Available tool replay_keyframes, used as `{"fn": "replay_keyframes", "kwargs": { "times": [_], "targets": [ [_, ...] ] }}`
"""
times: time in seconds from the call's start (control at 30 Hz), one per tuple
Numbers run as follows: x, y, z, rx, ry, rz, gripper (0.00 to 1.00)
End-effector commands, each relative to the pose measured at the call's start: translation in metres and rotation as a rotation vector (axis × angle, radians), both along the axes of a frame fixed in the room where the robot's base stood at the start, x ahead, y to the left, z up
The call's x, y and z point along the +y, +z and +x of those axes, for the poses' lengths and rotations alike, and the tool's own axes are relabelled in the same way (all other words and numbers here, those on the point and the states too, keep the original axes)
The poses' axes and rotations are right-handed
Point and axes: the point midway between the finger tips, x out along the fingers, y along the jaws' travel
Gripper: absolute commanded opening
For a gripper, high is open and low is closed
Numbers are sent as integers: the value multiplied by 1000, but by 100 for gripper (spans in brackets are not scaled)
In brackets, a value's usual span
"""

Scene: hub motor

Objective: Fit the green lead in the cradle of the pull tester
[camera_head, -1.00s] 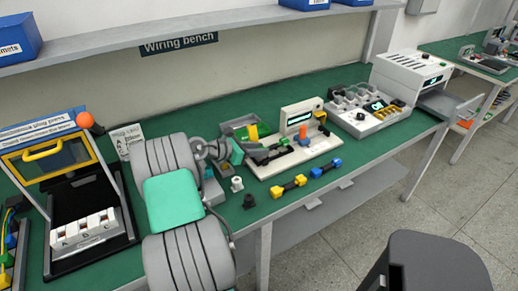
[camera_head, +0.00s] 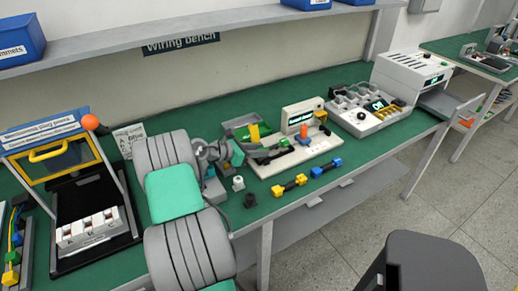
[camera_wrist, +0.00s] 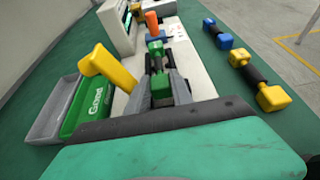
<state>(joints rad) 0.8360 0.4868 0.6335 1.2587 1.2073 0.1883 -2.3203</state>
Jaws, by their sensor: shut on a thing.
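The green lead (camera_wrist: 156,66), with green ends and a dark middle, lies lengthwise between my fingers in the wrist view. My gripper (camera_wrist: 160,92) is shut on its near end; the fingers partly hide that end. In the head view my gripper (camera_head: 264,155) is over the left part of the pull tester (camera_head: 311,158), a white base with an upright display housing and an orange knob. The lead's far green end (camera_head: 284,142) points toward the orange knob (camera_wrist: 152,20). The lead is low over the tester's middle; I cannot tell whether it is seated in the cradle.
A yellow upright piece (camera_wrist: 108,68) stands close left of my fingers, near the green bin marked Good (camera_wrist: 92,108). Yellow (camera_head: 289,187) and blue (camera_head: 326,167) leads lie in front of the tester. Grey and black small parts (camera_head: 250,200) stand near the bench edge.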

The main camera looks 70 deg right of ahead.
Motion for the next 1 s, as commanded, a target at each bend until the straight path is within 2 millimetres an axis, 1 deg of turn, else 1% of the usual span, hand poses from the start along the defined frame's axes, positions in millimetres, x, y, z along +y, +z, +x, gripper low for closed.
{"fn": "replay_keyframes", "kwargs": {
  "times": [0.27, 0.8, 0.83, 1.0],
  "targets": [
    [0, -1, 0, 0, 0, 0, 0],
    [0, -12, 0, 1, 0, 1, 0],
    [0, -11, 0, 1, 0, 1, 28],
    [0, -11, 0, 0, 0, 0, 42]
  ]
}}
